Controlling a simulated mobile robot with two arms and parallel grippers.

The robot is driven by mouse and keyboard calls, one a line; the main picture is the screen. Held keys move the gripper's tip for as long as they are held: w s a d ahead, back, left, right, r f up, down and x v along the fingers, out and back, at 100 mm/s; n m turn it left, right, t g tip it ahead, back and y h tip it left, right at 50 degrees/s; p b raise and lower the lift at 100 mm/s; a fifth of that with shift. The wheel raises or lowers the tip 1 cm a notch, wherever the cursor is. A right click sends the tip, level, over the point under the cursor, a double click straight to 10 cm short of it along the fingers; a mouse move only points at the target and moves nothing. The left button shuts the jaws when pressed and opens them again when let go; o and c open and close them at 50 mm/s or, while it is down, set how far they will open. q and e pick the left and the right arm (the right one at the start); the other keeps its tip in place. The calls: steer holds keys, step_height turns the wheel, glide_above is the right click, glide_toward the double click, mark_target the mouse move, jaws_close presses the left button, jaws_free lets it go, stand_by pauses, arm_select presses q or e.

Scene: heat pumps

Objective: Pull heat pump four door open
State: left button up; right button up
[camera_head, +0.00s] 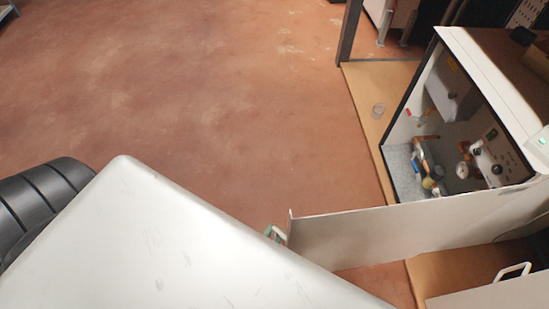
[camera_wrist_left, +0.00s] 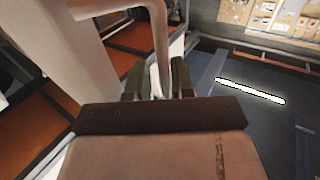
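The heat pump door (camera_head: 400,233) stands wide open in the head view, swung out from the lower right of its cabinet (camera_head: 478,110). Its inside, with pipes and valves, shows. A door handle (camera_head: 274,234) shows partly at the door's free end. In the left wrist view, the curved handle bar (camera_wrist_left: 159,40) runs down between the dark fingers of my left gripper (camera_wrist_left: 157,82), which look closed around it. In the head view my arm hides most of this gripper. My right gripper is not in view.
Another white panel with a handle (camera_head: 513,271) is at the lower right, close to the open door. The reddish floor (camera_head: 200,90) is clear on the left.

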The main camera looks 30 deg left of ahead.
arm_select(q)
steer(key=s, duration=1)
steer(key=shift+s+d, duration=0.2)
steer(key=shift+s, duration=0.2)
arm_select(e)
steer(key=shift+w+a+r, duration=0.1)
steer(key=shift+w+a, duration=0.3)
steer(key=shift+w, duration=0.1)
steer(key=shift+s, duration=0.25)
